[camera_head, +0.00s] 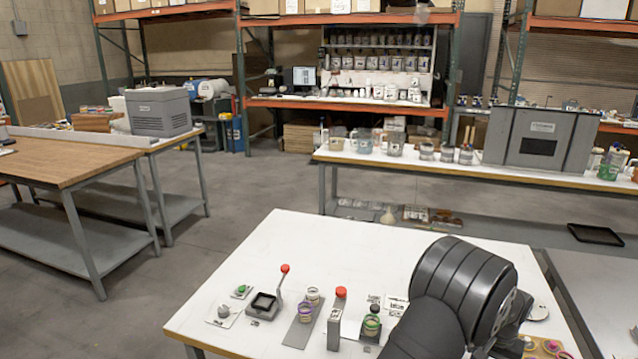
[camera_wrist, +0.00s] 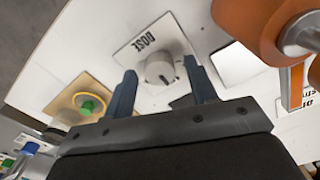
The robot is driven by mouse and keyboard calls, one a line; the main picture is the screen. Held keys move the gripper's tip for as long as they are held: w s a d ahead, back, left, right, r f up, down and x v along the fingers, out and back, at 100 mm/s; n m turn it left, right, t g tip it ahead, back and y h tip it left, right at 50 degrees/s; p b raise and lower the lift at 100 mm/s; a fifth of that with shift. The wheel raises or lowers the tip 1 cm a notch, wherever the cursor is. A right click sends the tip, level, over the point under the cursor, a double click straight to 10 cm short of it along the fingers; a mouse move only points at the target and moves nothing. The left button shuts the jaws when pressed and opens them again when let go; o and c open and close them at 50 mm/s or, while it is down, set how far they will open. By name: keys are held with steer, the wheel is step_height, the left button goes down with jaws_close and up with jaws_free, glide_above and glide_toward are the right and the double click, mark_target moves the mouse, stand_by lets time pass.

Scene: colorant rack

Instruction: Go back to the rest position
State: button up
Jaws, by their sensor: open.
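My gripper (camera_wrist: 163,95) shows in the wrist view with its two dark fingers apart and nothing between them. A grey dial (camera_wrist: 160,70) on a white plate marked DOSE (camera_wrist: 146,41) lies beyond the fingertips; whether they touch it I cannot tell. In the head view my dark arm covers the right part of the white table (camera_head: 300,240), and the gripper's fingers are hidden there.
In the wrist view a green button (camera_wrist: 87,108) on a yellowish plate is at left and an orange part (camera_wrist: 250,22) is at upper right. In the head view a red-knobbed lever (camera_head: 285,268), a red-topped post (camera_head: 340,293) and small jars (camera_head: 305,311) stand left of my arm.

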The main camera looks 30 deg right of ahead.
steer(key=n, duration=0.6)
steer(key=shift+r+n, duration=0.3)
steer(key=shift+r, duration=0.9)
